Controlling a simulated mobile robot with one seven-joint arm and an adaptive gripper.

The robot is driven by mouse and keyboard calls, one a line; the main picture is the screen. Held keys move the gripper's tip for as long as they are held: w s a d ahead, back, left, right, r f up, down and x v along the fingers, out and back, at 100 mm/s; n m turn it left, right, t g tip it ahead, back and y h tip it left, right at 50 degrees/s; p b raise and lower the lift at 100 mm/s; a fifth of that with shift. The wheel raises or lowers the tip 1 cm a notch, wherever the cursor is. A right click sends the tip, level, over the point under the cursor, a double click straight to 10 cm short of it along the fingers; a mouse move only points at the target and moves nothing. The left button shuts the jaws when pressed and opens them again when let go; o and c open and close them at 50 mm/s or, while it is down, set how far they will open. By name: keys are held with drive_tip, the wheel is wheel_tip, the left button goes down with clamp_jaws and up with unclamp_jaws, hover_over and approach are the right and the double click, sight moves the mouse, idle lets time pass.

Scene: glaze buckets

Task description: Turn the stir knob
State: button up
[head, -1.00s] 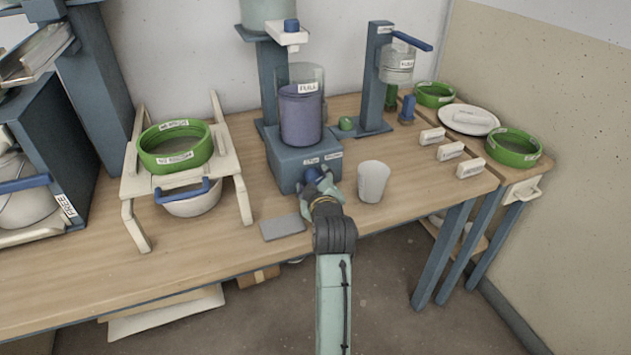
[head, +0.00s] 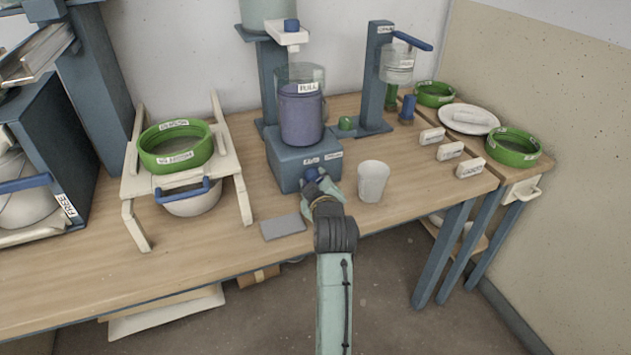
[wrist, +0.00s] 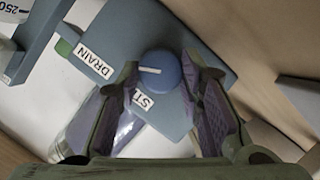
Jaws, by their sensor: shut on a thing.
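The blue round stir knob (head: 311,174) is on the front of the blue-grey mixer base (head: 285,168). In the wrist view the knob (wrist: 162,70) has a white pointer line and sits between my finger pads, beside a partly covered label starting "ST" and a "DRAIN" label (wrist: 92,60). My gripper (wrist: 162,84) is shut on the knob. In the head view my gripper (head: 318,182) reaches the base from the front and partly covers the knob. A purple-blue bucket (head: 301,115) stands on the base inside a clear cylinder.
A white cup (head: 373,182) stands close to the right of my gripper. A flat grey plate (head: 283,226) lies at the table's front edge on the left. A white stand (head: 131,188) with a green sieve (head: 175,147) is further left. White labelled blocks (head: 450,151) are on the right.

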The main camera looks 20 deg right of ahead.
drive_tip(key=m+y, duration=0.1)
drive_tip(key=m+p, duration=0.1)
drive_tip(key=m, duration=0.1)
drive_tip(key=shift+d+r+y, duration=0.15)
drive_tip(key=shift+y, duration=0.25)
drive_tip(key=shift+d+m+g+y, duration=0.15)
drive_tip(key=shift+m+g+y, duration=0.15)
drive_tip(key=shift+m+y, duration=0.75)
drive_tip(key=m+y, duration=0.1)
drive_tip(key=m, duration=0.1)
drive_tip(key=shift+d+m+p, duration=0.15)
drive_tip(key=shift+m+p, duration=0.15)
drive_tip(key=shift+m, duration=0.05)
drive_tip(key=m, duration=0.1)
drive_tip(key=m+y, duration=0.2)
drive_tip(key=m, duration=0.1)
drive_tip(key=shift+d+f+y, duration=0.15)
drive_tip(key=shift+f+y, duration=0.1)
drive_tip(key=shift+f+m+t+y, duration=0.1)
drive_tip(key=shift+m+t+y, duration=0.35)
drive_tip(key=shift+m, duration=0.55)
drive_tip(key=shift+f+m+t+y, duration=0.1)
drive_tip(key=shift+m+t+y, duration=0.3)
drive_tip(key=shift+m, duration=0.6)
